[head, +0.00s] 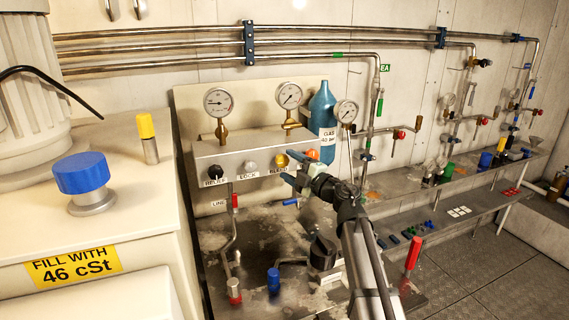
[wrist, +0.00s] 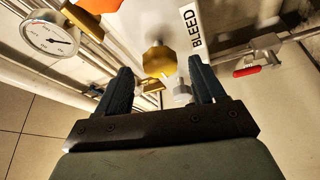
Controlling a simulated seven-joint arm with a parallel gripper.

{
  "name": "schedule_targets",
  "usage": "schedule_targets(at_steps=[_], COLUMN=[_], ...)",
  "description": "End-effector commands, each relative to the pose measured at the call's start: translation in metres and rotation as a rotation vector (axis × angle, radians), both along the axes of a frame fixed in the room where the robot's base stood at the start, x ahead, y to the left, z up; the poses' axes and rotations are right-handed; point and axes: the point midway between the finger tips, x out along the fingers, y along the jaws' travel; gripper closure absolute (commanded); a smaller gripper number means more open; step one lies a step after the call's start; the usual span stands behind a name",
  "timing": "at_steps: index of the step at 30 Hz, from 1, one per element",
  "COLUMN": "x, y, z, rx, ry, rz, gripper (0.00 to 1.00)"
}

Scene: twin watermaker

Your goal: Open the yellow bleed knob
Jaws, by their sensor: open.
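The yellow bleed knob (head: 281,161) is on the front of the grey panel, at the right of its row of knobs, above a BLEED label (head: 278,171). In the wrist view the knob (wrist: 159,62) is a faceted yellow disc between the two finger lines, with the BLEED label (wrist: 191,28) to its right. My gripper (head: 289,167) is open with dark blue fingers, close in front of the knob. In the wrist view my gripper (wrist: 160,73) holds nothing. I cannot tell whether the fingertips touch the knob.
The white LOCK knob (head: 250,165) and black RELIEF knob (head: 215,173) sit to the left. An orange part (head: 313,154) is close on the right, beside a blue bottle (head: 322,110). Gauges (head: 289,95) stand above the panel. A red-handled valve (wrist: 247,70) shows in the wrist view.

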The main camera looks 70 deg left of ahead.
Motion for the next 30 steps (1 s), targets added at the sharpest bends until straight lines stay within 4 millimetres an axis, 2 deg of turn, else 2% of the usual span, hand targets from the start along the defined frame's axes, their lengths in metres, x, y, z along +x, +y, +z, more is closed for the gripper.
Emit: schedule_targets(at_steps=[1, 6, 15, 21, 30], x=[0.003, 0.016, 0.033, 0.037, 0.038], y=[-0.014, -0.045, -0.085, -0.095, -0.095], z=[-0.002, -0.005, -0.009, -0.010, -0.010], rx=[0.000, 0.000, 0.000, 0.000, 0.000], ry=[0.000, 0.000, 0.000, 0.000, 0.000], rz=[-0.001, -0.001, -0.001, 0.000, 0.000], gripper=[0.31, 0.31, 0.31, 0.31, 0.31])
